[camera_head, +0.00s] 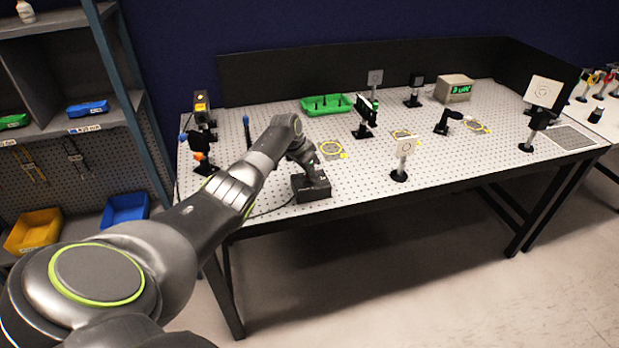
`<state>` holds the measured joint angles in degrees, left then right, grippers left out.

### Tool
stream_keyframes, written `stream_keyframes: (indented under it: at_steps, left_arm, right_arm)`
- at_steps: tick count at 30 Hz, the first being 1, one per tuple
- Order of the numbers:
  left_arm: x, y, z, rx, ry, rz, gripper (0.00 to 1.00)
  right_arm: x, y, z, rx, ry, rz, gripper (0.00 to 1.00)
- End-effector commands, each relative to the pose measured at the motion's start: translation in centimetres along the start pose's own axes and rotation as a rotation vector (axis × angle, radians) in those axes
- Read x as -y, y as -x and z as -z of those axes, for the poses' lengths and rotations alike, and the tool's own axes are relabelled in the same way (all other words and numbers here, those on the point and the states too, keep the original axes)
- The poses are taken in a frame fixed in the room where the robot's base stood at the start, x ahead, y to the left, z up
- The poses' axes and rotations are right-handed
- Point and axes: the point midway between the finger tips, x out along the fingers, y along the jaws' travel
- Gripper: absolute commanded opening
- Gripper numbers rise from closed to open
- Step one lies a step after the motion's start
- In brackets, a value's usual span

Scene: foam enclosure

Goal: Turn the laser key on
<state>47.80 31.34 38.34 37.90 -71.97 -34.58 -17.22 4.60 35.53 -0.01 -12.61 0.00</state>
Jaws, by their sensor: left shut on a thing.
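A small black box (311,191) with a cable sits near the front edge of the optical table, left of the middle. My left arm comes in from the left and reaches over the table. My left gripper (313,179) points down at the top of the box and is shut on a small part there, which looks to be the laser key; the gripper hides it. I cannot tell which way the key is turned. A black laser unit with a yellow label (201,104) stands at the table's back left. My right gripper is not in view.
The perforated table (370,175) carries several posts and mounts, a green tray (327,104) and a beige box with a green display (454,89). A card on a post (404,150) stands right of the black box. Shelves with bins (125,207) are at left.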

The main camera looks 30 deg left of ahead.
Motion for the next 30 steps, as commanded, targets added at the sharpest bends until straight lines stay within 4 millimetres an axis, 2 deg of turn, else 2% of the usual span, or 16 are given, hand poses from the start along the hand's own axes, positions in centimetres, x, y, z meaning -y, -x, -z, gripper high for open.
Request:
stream_keyframes:
  at_steps: [1, 3, 12, 20, 30]
  left_arm:
    - [0.1, -0.6, -0.2, -0.002, -0.038, -0.014, 0.00]
    - [0.2, -0.5, -0.1, -0.002, -0.092, -0.035, 0.00]
    - [0.3, -0.3, -0.1, -0.001, -0.269, -0.109, 0.00]
    - [0.2, -0.1, 0.1, -0.001, -0.342, -0.141, 0.00]
    - [0.2, 0.0, 0.1, 0.001, -0.360, -0.148, 0.00]
  right_arm:
    - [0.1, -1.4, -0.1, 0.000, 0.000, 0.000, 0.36]
    - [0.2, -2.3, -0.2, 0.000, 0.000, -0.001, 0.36]
    - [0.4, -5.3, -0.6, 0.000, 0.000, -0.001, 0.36]
    - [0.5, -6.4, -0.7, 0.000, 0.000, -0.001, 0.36]
    - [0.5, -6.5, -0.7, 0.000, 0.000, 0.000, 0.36]
